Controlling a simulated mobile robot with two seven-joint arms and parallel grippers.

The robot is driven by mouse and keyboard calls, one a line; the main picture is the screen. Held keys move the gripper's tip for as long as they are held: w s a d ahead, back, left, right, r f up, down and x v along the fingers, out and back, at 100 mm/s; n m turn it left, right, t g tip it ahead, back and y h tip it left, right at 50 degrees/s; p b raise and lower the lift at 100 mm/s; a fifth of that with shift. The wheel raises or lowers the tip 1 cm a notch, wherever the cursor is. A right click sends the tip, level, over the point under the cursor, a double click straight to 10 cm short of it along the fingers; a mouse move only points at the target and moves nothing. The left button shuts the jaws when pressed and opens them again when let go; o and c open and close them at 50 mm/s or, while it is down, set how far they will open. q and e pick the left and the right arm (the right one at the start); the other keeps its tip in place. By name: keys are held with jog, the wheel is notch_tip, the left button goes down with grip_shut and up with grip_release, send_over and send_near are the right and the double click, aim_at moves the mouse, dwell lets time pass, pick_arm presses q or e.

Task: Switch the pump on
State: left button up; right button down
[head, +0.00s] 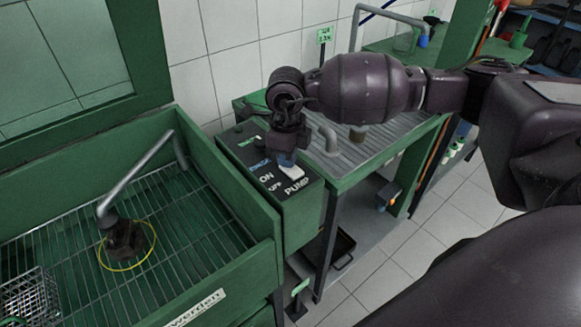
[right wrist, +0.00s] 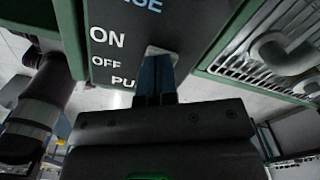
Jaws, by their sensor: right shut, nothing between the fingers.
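The dark control panel (head: 255,165) is on the front of the green wash station, with white letters ON, OFF and PUMP. A pale switch piece (head: 291,171) sits on it above the word PUMP. My right gripper (head: 286,159) is shut and empty, pointing down at the panel, its blue fingertips at the switch piece. In the right wrist view the shut fingers (right wrist: 155,78) reach the panel (right wrist: 185,25) and cover most of the pale switch piece (right wrist: 155,50). I cannot tell whether they touch it or which way it is set. My left gripper is not in view.
Left of the panel is a green wash basin (head: 270,250) with a wire grate, a bent spout (head: 135,180), a dark part (head: 123,240) in a yellow ring, and a wire basket (head: 30,298). A ribbed draining table (head: 375,145) stands right of the panel.

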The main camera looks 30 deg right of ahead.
jog(key=shift+f, duration=0.15)
jog(key=shift+r+p, duration=0.8)
jog(key=shift+r, duration=0.85)
jog(key=shift+r+p, duration=0.55)
jog(key=shift+r, duration=0.5)
jog(key=shift+r+p, duration=0.4)
jog(key=shift+r, duration=0.5)
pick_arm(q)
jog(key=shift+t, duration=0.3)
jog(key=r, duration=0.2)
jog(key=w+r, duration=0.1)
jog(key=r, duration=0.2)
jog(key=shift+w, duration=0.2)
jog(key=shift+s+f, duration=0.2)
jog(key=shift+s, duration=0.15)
